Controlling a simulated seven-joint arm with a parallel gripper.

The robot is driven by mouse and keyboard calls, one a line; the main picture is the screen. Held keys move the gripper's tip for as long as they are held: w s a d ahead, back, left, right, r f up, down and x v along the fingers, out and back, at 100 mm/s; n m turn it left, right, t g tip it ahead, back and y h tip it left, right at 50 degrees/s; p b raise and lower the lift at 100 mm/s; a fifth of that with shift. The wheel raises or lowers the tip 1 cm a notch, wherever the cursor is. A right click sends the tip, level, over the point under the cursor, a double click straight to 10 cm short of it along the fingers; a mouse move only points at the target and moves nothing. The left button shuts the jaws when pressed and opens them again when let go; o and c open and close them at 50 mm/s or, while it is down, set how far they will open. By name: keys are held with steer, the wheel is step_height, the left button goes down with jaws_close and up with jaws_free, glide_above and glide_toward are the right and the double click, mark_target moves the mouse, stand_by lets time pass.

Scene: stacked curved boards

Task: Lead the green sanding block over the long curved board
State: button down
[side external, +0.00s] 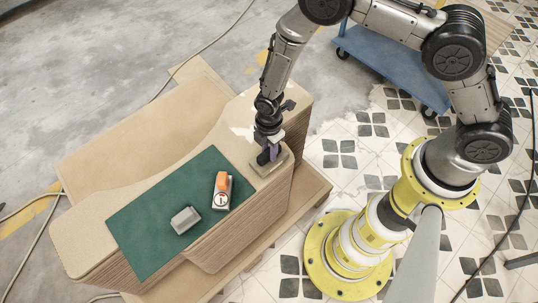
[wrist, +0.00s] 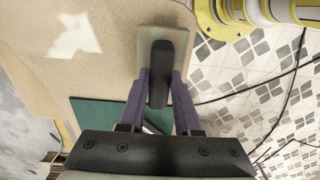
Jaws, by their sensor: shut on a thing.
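My gripper (side external: 268,150) is shut on the black handle of a sanding block (side external: 276,165) at the right end of the long curved board (side external: 80,232). The block has a pale grey-green base and appears to rest on the board's top near its front edge; contact underneath is hidden. In the wrist view, the purple fingers of my gripper (wrist: 160,85) close on both sides of the handle, with the block's pale base (wrist: 150,38) beyond. The tan board (wrist: 110,75) shows to the left of the block, with a whitish patch on it.
A green mat (side external: 140,215) covers the board's middle, left of my gripper. On it lie a grey block (side external: 185,220) and an orange-and-white block (side external: 221,190). A blue cart (side external: 385,60) stands behind on the tiled floor. The board's left end is bare.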

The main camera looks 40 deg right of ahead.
steer(key=shift+r, duration=1.85)
steer(key=shift+w+d, duration=0.4)
steer(key=w+d+r, duration=0.2)
steer(key=w+d, duration=1.1)
steer(key=d, duration=0.1)
steer(key=w+d+r, duration=0.2)
steer(key=w+d, duration=1.1)
steer(key=d, duration=0.1)
steer(key=f, duration=0.5)
steer(key=shift+s+a+f, duration=0.1)
steer(key=shift+a+f, duration=0.1)
steer(key=shift+f, duration=1.25)
steer(key=shift+f, duration=0.6)
